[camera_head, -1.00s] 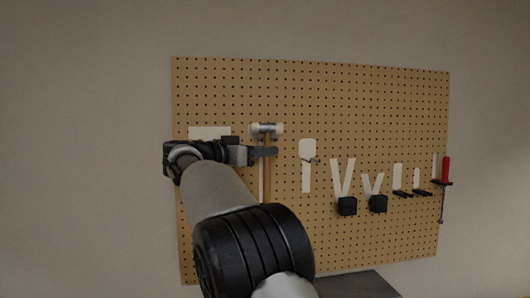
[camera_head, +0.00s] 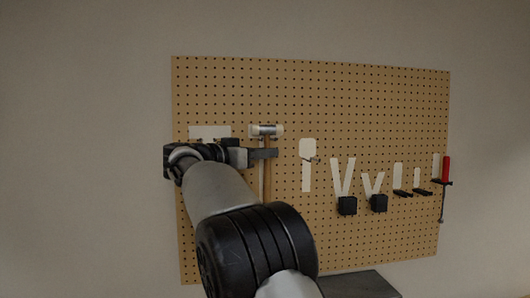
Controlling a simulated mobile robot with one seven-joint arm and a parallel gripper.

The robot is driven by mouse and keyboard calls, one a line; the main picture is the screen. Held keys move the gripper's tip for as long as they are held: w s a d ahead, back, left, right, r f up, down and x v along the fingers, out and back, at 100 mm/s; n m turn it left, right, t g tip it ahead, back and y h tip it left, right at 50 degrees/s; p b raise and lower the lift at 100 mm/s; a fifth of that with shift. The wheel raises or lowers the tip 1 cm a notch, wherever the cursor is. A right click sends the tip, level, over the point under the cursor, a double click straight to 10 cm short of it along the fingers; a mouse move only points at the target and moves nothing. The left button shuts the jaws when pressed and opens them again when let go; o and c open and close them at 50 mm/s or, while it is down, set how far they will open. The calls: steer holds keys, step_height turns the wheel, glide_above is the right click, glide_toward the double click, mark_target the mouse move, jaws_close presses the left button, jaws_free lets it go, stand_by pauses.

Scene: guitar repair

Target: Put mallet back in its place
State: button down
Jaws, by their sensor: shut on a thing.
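The mallet (camera_head: 266,131) has a short head with pale ends and a metal middle, on a wooden handle. It is upright, head up, in front of the left part of the pegboard. My gripper (camera_head: 264,153) is shut on its handle just below the head. The lower handle shows below the fingers. A white mallet-like silhouette (camera_head: 209,132) is on the board to the left of the mallet; its lower part is hidden behind my arm. I cannot tell whether the mallet touches the board.
The pegboard (camera_head: 330,100) carries more white silhouettes to the right, one with a small hook (camera_head: 311,159). Black holders (camera_head: 347,206) and a red-handled tool (camera_head: 446,169) are further right. A dark surface (camera_head: 357,285) lies below. The upper board is clear.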

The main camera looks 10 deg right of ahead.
steer(key=shift+f, duration=0.15)
steer(key=c, duration=1.6)
jaws_free()
steer(key=shift+c, duration=0.2)
steer(key=shift+f, duration=0.1)
steer(key=shift+a, duration=0.1)
steer(key=b+v, duration=0.1)
steer(key=v, duration=1.6)
steer(key=shift+r, duration=0.2)
steer(key=shift+r, duration=0.1)
